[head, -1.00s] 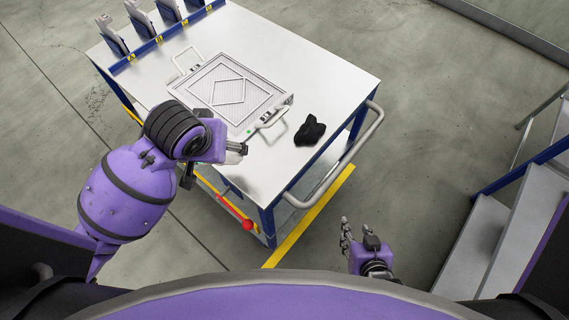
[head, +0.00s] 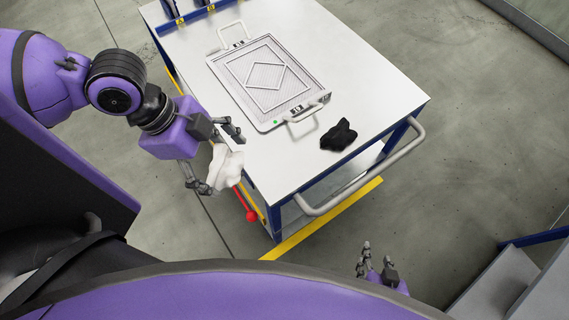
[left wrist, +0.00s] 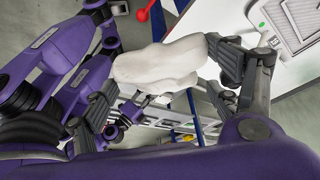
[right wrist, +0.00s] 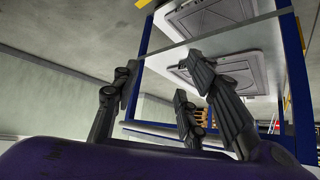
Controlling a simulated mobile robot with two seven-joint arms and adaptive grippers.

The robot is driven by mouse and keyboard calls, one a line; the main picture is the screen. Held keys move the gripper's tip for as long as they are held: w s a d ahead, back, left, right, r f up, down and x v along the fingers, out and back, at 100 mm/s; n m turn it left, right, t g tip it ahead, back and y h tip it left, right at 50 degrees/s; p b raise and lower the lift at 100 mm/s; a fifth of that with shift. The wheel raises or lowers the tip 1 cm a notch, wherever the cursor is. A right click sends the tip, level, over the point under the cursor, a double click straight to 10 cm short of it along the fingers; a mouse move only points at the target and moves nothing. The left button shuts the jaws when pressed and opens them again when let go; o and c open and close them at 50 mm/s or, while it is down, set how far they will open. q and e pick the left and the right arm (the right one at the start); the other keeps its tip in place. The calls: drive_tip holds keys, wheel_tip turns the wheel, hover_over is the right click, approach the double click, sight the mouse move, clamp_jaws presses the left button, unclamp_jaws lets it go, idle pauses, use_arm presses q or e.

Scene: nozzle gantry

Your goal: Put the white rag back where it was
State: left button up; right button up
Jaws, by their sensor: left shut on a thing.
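The white rag (head: 226,168) hangs bunched in my left gripper (head: 222,162), just off the left front edge of the white-topped table (head: 362,85). In the left wrist view the rag (left wrist: 160,62) is pinched between the fingers, clear of the tabletop. My right gripper (head: 375,266) is low in front of the table, away from the rag. In the right wrist view its fingers (right wrist: 158,80) stand apart with nothing between them.
A light tray-like panel (head: 303,110) with a diamond pattern and wire handles lies on the table. A black rag (head: 339,135) lies right of it near the front edge. A grey push handle (head: 365,175) juts from that side. A red-knobbed lever (head: 249,212) sticks out below.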

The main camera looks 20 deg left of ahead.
use_arm(q)
drive_tip(key=shift+w+d+f, duration=0.2)
drive_tip(key=shift+d, duration=0.1)
drive_tip(key=w+d+f+b, duration=0.1)
drive_tip(key=w+d+f, duration=0.3)
drive_tip(key=w+d, duration=0.2)
approach(287, 169)
drive_tip(key=shift+s+d+f+b, duration=0.15)
drive_tip(key=shift+d+f, duration=0.05)
drive_tip(key=shift+d, duration=0.25)
drive_tip(key=shift+s+d+f+b, duration=0.15)
drive_tip(key=shift+d+f, duration=0.05)
drive_tip(key=shift+d, duration=0.2)
drive_tip(key=shift+w+d+f, duration=0.35)
drive_tip(key=shift+w+f, duration=0.05)
drive_tip(key=shift+f, duration=0.25)
drive_tip(key=shift+w+f, duration=0.1)
drive_tip(key=shift+f, duration=1.55)
use_arm(e)
drive_tip(key=shift+s+d+f, duration=0.25)
drive_tip(key=shift+s+f, duration=0.05)
drive_tip(key=shift+f, duration=0.2)
drive_tip(key=shift+s+d+f, duration=0.2)
drive_tip(key=shift+s+f, duration=0.05)
drive_tip(key=shift+f, duration=0.2)
use_arm(q)
drive_tip(key=shift+f, duration=0.15)
drive_tip(key=o, duration=1)
use_arm(e)
drive_tip(key=shift+w, duration=0.1)
